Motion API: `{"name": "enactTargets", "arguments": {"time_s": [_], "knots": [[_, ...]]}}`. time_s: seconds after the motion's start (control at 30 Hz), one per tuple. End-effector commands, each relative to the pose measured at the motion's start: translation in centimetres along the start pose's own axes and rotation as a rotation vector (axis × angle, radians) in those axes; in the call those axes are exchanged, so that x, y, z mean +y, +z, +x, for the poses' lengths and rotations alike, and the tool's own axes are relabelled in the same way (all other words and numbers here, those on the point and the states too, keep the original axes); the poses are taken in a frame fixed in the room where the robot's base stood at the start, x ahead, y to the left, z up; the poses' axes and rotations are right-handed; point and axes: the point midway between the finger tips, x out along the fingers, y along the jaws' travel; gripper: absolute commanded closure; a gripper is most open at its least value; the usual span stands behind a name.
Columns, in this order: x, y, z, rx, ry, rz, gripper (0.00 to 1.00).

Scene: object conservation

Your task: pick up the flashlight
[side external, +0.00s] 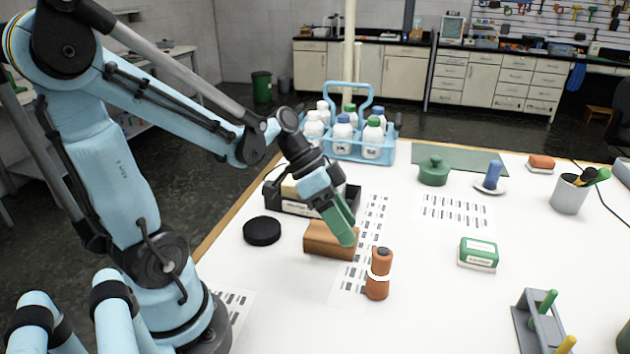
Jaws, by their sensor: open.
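An orange-brown cylinder with a white ring around its middle (378,284) stands upright on the white table; it looks most like the flashlight, though I cannot be sure. My gripper (345,232) has green fingers and points down and to the right. It is open, with nothing visible between the fingers. It is up and to the left of the cylinder, apart from it in the picture. The fingers overlap the right end of a brown block (322,242); I cannot tell whether they touch it.
A black round lid (262,231) and a black tray (290,206) lie left. A blue bottle carrier (345,150) stands behind. A green-and-white box (478,253), a grey rack (530,325), a green pot (433,172) and a grey cup (568,196) stand right. The table between is mostly clear.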

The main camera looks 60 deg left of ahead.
Motion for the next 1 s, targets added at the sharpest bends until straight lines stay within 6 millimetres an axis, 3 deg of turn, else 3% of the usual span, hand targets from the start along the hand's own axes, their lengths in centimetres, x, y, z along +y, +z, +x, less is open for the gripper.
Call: {"name": "enactTargets", "arguments": {"time_s": [0.2,0.53,1.0], "knots": [[-1.5,0.0,-1.2,0.224,0.195,0.29,0.31],[-2.1,0.8,-2.9,0.462,0.265,0.585,0.31],[0.3,-1.4,2.5,0.469,0.267,0.597,0.31]]}}
